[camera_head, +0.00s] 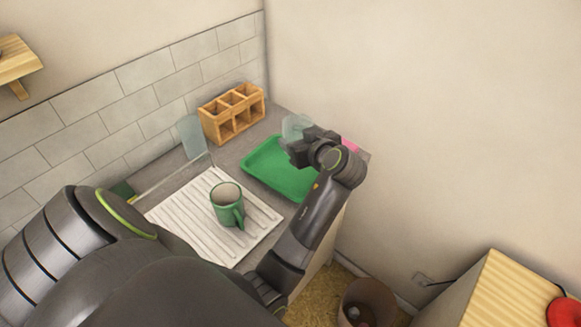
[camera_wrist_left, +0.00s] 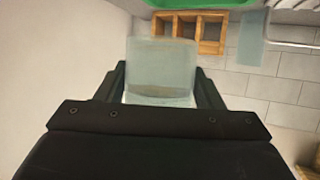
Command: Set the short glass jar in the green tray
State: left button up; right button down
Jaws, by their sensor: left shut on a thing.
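The short glass jar (camera_head: 295,125) is pale and see-through. My left gripper (camera_head: 305,141) is shut on it and holds it over the far right edge of the green tray. In the left wrist view the jar (camera_wrist_left: 161,66) stands between the two fingers of my left gripper (camera_wrist_left: 160,95). The green tray (camera_head: 262,160) lies on the counter, and its right part is hidden behind my left gripper and wrist. A strip of the tray (camera_wrist_left: 228,5) shows at the top of the left wrist view. My right gripper is not in view.
A wooden compartment box (camera_head: 232,112) stands behind the tray, with a taller clear glass (camera_head: 193,136) left of it. A green mug (camera_head: 227,204) stands on a white ribbed drainboard (camera_head: 188,222). Something pink (camera_head: 350,145) shows behind my left wrist. A wall borders the counter's right side.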

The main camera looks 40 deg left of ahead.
pick_arm(q)
notch_tip(320, 180, down, 9)
jog(key=b, duration=0.7)
jog(key=shift+f+b, duration=0.1)
jog(key=shift+b, duration=0.3)
jog(key=shift+f, duration=0.35)
jog(key=shift+f+b, duration=0.1)
jog(key=shift+b, duration=0.25)
jog(key=o, duration=1.2)
